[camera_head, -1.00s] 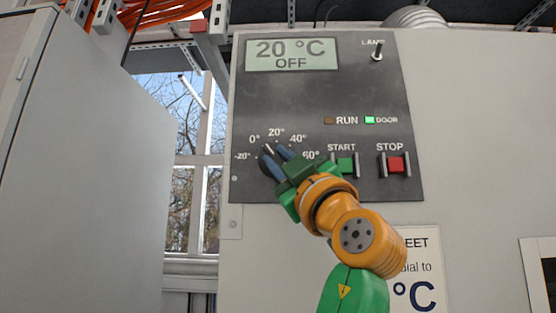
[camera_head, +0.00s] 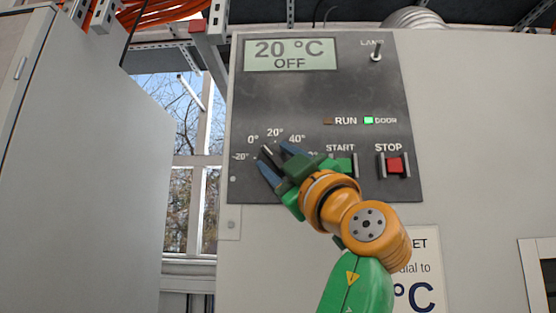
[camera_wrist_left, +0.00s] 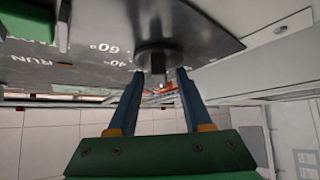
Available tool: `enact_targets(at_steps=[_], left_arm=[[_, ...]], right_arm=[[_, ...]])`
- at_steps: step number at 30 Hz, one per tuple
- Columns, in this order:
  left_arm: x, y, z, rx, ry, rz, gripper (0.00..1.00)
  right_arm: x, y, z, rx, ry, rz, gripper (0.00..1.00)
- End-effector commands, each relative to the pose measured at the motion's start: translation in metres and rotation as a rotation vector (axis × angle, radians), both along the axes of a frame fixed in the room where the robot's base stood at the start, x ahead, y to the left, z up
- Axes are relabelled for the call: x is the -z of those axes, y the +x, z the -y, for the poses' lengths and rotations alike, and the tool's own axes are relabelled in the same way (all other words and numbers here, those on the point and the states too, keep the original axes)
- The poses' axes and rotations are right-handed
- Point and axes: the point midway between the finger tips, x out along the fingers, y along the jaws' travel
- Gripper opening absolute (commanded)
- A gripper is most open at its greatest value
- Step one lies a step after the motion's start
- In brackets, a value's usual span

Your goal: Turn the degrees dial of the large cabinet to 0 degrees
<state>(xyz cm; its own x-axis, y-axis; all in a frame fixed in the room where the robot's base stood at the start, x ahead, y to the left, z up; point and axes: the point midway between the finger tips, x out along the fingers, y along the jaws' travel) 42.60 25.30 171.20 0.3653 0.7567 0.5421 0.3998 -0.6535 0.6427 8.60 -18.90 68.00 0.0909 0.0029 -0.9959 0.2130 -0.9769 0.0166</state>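The degrees dial (camera_head: 267,151) is a dark round knob low on the left of the cabinet's black panel (camera_head: 330,95). Its ridge tilts up and left, towards the part of the scale between 0° and 20°. The display (camera_head: 291,55) reads 20 °C, OFF. My left gripper (camera_head: 276,157) is open at the dial, its blue fingers to either side of the knob's ridge. In the left wrist view the dial (camera_wrist_left: 160,56) lies just beyond the fingertips, with a gap to each finger. The fingers hide part of the dial. My right gripper is not in view.
The green START button (camera_head: 345,164) and red STOP button (camera_head: 394,164) are right of the gripper. A lamp switch (camera_head: 376,52) is at the top right of the panel. A grey cabinet (camera_head: 95,150) stands at the left, with a window (camera_head: 190,180) between.

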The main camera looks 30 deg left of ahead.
Motion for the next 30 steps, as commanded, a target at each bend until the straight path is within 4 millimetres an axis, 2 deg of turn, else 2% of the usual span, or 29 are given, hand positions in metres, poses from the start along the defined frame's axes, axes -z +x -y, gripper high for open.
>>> enact_targets(at_steps=[5,9,15,30], left_arm=[[0.005,-0.001,0.004,0.001,0.001,0.000,0.50],[0.025,-0.011,0.026,0.002,0.001,0.001,0.50],[0.040,-0.023,0.050,0.001,0.000,-0.001,0.50],[0.039,-0.025,0.053,0.001,0.000,-0.001,0.50]], right_arm=[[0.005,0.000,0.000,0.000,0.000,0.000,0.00],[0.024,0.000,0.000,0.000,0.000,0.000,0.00],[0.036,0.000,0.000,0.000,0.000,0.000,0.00],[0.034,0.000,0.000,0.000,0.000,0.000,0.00]])
